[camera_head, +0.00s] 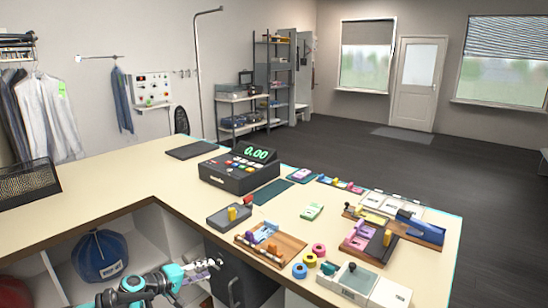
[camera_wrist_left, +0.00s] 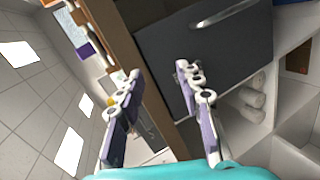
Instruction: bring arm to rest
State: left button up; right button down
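My left gripper (camera_head: 200,276) is low in the head view, in front of the counter's lower shelves and dark drawer front. In the left wrist view, my left gripper (camera_wrist_left: 158,72) has its two pale, jointed fingers spread apart with nothing between them. The counter (camera_head: 110,194) has a cream top with a brown edge. A dark drawer front (camera_wrist_left: 215,45) with a metal handle is just beyond the fingers in the wrist view. I cannot tell whether any finger touches it. My right gripper is in neither view.
A cash register (camera_head: 240,168), a wooden tray (camera_head: 290,247) and several small coloured items are on the counter. Clothes (camera_head: 45,110) hang at left. Floor (camera_head: 390,160) beyond the counter is clear.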

pick_arm(q)
jog(key=s+d+r+m+g+y, duration=0.2)
jog(key=s+d+r, duration=0.2)
jog(key=s, duration=0.5)
jog(key=s+d+r+m+g+y, duration=0.1)
jog(key=s+d+r+m+y, duration=0.3)
jog(key=s, duration=0.6)
jog(key=s+a+f+m+y, duration=0.1)
jog(key=s+f+m+y, duration=0.1)
jog(key=s, duration=1.5)
jog(key=shift+s+a+f+y, duration=0.2)
jog(key=shift+s+f+y, duration=0.2)
jog(key=shift+f, duration=0.5)
jog(key=shift+w, duration=0.1)
